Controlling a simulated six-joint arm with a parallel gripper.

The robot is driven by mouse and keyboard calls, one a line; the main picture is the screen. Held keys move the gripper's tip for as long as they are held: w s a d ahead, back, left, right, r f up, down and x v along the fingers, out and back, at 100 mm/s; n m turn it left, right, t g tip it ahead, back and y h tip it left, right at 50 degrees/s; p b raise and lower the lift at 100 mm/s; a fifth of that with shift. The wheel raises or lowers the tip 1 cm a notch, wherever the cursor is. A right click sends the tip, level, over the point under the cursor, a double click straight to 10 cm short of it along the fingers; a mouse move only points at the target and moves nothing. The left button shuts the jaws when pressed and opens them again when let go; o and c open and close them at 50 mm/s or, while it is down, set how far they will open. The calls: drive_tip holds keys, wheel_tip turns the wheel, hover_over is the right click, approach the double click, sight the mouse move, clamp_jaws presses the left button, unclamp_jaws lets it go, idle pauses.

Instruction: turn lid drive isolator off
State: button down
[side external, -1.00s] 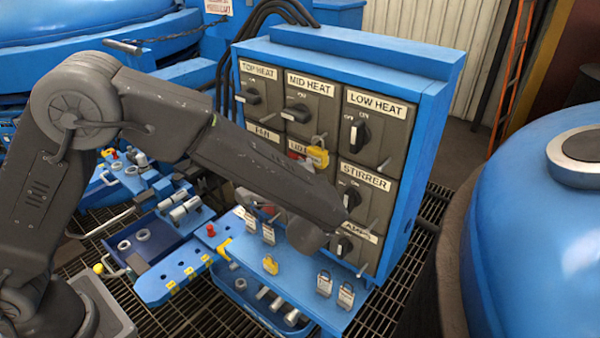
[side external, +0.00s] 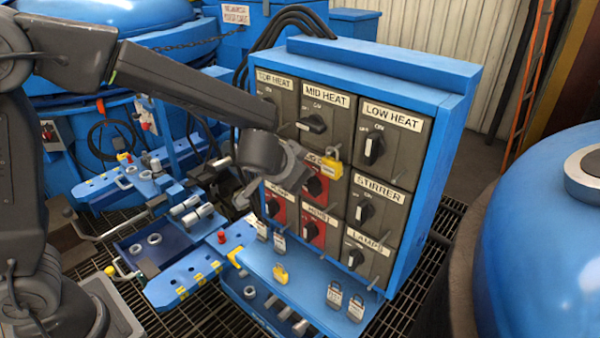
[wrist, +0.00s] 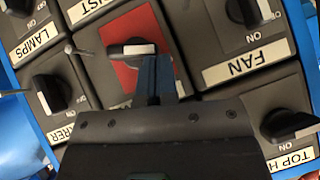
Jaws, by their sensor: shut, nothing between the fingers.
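The lid drive isolator is the red middle panel (side external: 316,187) of the switch box; its label is mostly hidden behind my gripper. Its black knob with a pale bar (wrist: 132,48) shows in the wrist view, where the picture is upside down and the bar lies nearly level. I cannot read its ON/OFF marks. My gripper (wrist: 157,76) is shut and empty, its blue fingertips at the right end of the bar; I cannot tell whether they touch. In the side view, my gripper is in front of the fan and lid drive panels, fingertips not clear.
A yellow padlock (side external: 332,168) hangs close to the isolator's upper right. Thin pegs stick out beside the knobs. The stirrer knob (wrist: 50,95) and fan knob (wrist: 250,10) flank it. A blue dome (side external: 540,240) stands right.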

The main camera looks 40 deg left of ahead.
drive_tip(key=shift+a+f+n+h, duration=0.25)
drive_tip(key=shift+a+n+h, duration=0.2)
drive_tip(key=shift+h, duration=0.25)
drive_tip(key=shift+a+f, duration=0.1)
idle(0.4)
